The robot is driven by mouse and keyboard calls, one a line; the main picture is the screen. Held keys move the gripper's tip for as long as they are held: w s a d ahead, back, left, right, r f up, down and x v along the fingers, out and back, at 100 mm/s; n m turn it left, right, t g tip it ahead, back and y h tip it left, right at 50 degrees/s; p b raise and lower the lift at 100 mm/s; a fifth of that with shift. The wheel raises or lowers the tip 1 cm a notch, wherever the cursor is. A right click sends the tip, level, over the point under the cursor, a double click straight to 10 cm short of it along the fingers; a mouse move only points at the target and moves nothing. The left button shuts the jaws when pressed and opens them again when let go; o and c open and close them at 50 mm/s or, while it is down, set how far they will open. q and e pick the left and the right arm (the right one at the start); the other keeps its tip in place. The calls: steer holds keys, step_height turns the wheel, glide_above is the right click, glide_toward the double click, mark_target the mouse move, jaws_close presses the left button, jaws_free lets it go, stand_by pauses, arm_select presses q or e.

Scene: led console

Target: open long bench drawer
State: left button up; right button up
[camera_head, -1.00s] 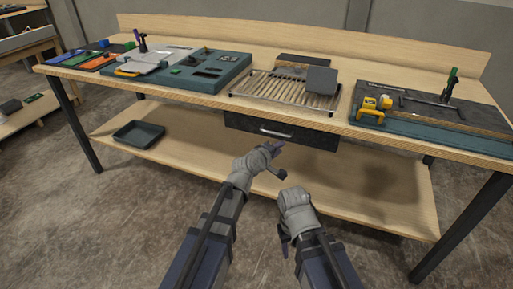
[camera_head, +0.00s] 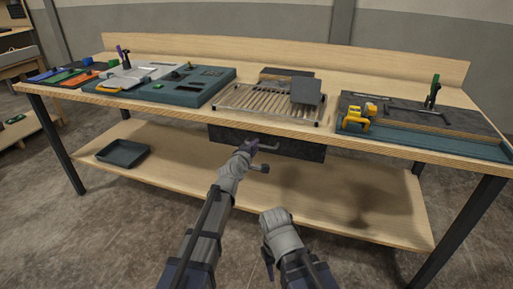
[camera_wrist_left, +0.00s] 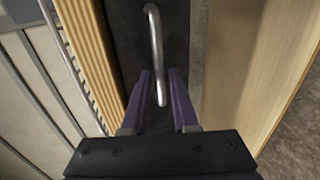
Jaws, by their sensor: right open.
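The long bench drawer (camera_head: 305,150) is a dark, wide front under the bench top, and it is closed. Its silver bar handle (camera_head: 270,148) also shows in the left wrist view (camera_wrist_left: 155,40). My left gripper (camera_head: 252,146) is at the left end of the handle. In the left wrist view its purple fingers (camera_wrist_left: 160,75) are apart, one on each side of the bar; I cannot tell whether they touch it. My right gripper (camera_head: 268,264) is open and empty, low in front of the bench, away from the drawer.
The wooden bench top (camera_head: 185,112) carries a teal console (camera_head: 190,92), a slatted rack (camera_head: 262,102) and a yellow clamp-like part (camera_head: 358,118). A lower shelf (camera_head: 180,160) holds a dark tray (camera_head: 122,153). The floor in front is clear.

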arm_select(q)
steer(key=shift+x, duration=0.95)
steer(key=shift+s, duration=0.1)
jaws_close()
stand_by(0.6)
